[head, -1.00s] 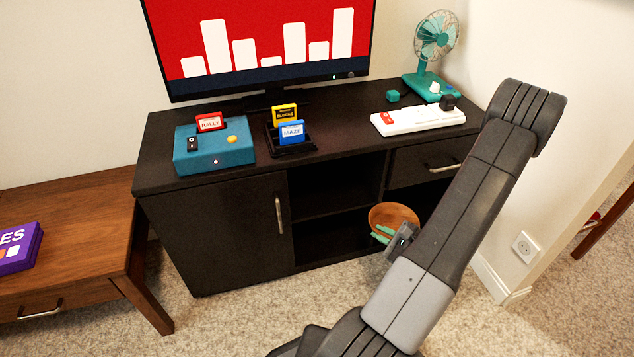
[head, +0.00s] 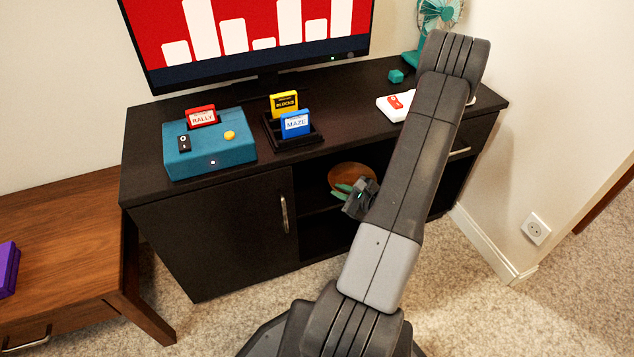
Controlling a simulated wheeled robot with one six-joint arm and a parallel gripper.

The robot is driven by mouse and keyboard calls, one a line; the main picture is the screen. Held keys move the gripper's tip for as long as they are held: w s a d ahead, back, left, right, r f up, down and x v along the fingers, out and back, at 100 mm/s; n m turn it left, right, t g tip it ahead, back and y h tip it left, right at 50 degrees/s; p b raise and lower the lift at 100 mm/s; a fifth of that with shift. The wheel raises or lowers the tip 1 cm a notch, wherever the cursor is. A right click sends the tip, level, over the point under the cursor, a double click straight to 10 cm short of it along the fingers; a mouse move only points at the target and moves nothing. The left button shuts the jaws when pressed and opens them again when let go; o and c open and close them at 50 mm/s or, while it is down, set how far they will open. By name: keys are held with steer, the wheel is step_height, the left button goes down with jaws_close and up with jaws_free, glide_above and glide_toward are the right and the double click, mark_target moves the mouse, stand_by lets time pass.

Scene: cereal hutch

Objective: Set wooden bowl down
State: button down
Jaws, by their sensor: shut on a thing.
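The wooden bowl (head: 352,173) is a round brown bowl in front of or inside the open middle part of the dark cabinet (head: 225,228). I cannot tell whether it touches a shelf. My gripper (head: 342,191), with green fingers, is shut on the bowl's near side. The gripper and my arm hide part of the bowl and the right of the opening.
On the cabinet top are a teal box (head: 208,152) with a red cartridge, a black holder with yellow and blue cartridges (head: 295,123), a white console (head: 388,106), a fan (head: 437,18) and a screen (head: 250,75). A wooden table (head: 65,245) stands left.

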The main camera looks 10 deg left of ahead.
steer(key=w+a, duration=0.1)
steer(key=a, duration=0.1)
steer(key=w+a+b, duration=0.1)
steer(key=w+a, duration=0.1)
steer(key=a, duration=0.1)
steer(key=w+a, duration=0.2)
steer(key=a, duration=0.1)
steer(key=shift+w+a, duration=0.1)
steer(key=shift+w, duration=0.15)
step_height(320, 180, down, 4)
steer(key=shift+r+b, duration=0.15)
steer(key=shift+b, duration=1.05)
steer(key=shift+r, duration=0.15)
steer(key=c, duration=1.5)
jaws_free()
steer(key=shift+o, duration=0.2)
steer(key=p+v, duration=0.3)
steer(key=v, duration=0.7)
steer(key=shift+s+d+r, duration=0.1)
steer(key=shift+d+r, duration=0.1)
steer(key=shift+d, duration=0.1)
steer(key=shift+s+d+r, duration=0.15)
steer(key=shift+s+d, duration=0.25)
steer(key=shift+d, duration=0.05)
